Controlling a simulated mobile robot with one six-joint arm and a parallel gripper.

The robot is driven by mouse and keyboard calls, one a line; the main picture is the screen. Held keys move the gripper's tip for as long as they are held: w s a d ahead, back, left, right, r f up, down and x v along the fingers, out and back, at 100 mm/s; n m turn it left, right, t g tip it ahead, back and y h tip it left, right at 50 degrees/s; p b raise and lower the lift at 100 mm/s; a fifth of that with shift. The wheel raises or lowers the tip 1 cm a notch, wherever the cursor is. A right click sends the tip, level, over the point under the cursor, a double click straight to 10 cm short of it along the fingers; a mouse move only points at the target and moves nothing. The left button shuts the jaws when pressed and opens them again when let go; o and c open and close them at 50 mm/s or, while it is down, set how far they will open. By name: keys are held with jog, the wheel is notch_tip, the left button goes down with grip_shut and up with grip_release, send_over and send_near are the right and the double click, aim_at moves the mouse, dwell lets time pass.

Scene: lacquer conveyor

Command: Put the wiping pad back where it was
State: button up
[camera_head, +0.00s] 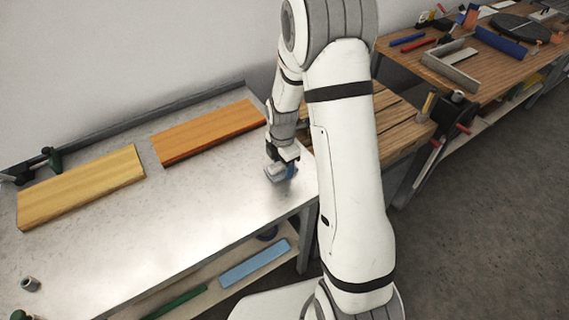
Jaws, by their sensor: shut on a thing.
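My gripper (281,168) is at the right end of the metal table, pointing down. An orange board (205,131) lies to the left of the gripper. A yellow board (80,186) lies farther left.
The metal table (190,235) is clear in front of the boards. A small grey cylinder (30,284) stands at its left front. A wooden workbench (470,70) with tools is at right. A blue piece (254,264) lies on the lower shelf.

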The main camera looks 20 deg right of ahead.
jog(key=shift+f, duration=0.35)
jog(key=shift+s+f, duration=0.1)
jog(key=shift+f, duration=0.2)
jog(key=o, duration=1)
jog(key=shift+r, duration=0.15)
jog(key=shift+o, duration=0.2)
notch_tip(320, 180, up, 12)
jog(key=b, duration=0.1)
jog(key=s+r+m+t, duration=0.1)
jog(key=s+r+m, duration=0.5)
jog(key=s+m, duration=0.4)
jog(key=s+r+m+t, duration=0.2)
jog(key=s+r+m, duration=0.4)
jog(key=s+m, duration=0.5)
jog(key=shift+s+r+m, duration=0.2)
jog(key=shift+s+m, duration=0.05)
jog(key=shift+m, duration=0.05)
